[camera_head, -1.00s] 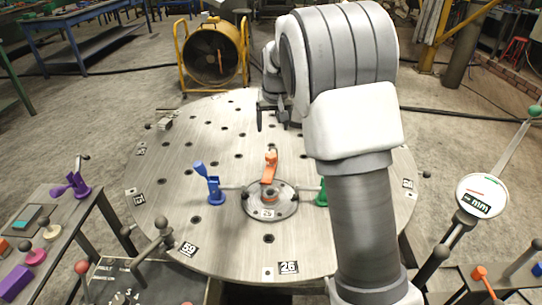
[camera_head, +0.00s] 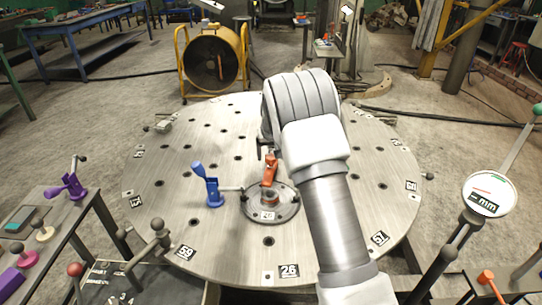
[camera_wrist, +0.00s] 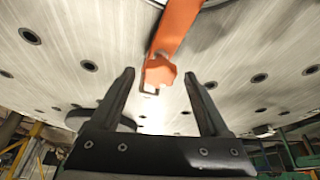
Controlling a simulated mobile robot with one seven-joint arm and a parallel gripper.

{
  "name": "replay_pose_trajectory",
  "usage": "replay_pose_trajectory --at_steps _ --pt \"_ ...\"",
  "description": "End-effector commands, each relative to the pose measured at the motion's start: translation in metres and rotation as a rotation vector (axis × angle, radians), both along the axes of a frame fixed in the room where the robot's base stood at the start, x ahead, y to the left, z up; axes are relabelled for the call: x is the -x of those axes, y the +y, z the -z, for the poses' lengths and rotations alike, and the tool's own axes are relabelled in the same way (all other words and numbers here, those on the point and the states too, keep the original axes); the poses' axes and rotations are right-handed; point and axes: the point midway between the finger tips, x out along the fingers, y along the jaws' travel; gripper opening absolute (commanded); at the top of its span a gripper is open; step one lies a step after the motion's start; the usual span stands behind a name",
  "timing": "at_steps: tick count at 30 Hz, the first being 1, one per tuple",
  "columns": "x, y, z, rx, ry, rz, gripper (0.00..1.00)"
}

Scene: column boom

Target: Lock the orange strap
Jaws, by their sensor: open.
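The orange strap (camera_head: 269,170) stands up from the round hub (camera_head: 284,207) at the middle of the steel table, its upper end leaning slightly right. In the wrist view the orange strap (camera_wrist: 176,28) comes down from the top edge, and its hooked end lies between the finger tips. My gripper (camera_wrist: 159,76) is open, with one finger on each side of that end and a visible gap on both sides. In the head view my arm hides most of the gripper, close behind the strap. Whether the strap is latched cannot be told.
A blue toggle clamp (camera_head: 209,186) stands left of the hub, with a rod towards it. The round table (camera_head: 215,130) has many holes and is otherwise mostly clear. A side bench with a purple clamp (camera_head: 70,186) is at left. A yellow fan (camera_head: 212,62) stands behind.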

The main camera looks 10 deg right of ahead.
Motion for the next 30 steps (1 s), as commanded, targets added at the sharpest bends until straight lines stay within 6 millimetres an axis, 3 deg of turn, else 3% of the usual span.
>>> replay_pose_trajectory --at_steps 7,20,30 --pt "-0.0004 -0.0001 0.0000 0.000 -0.001 0.000 0.78" --pt "-0.0003 -0.0001 -0.0001 0.000 -0.001 0.000 0.00" --pt "-0.0002 0.0009 -0.0016 0.000 0.000 0.043 0.00"
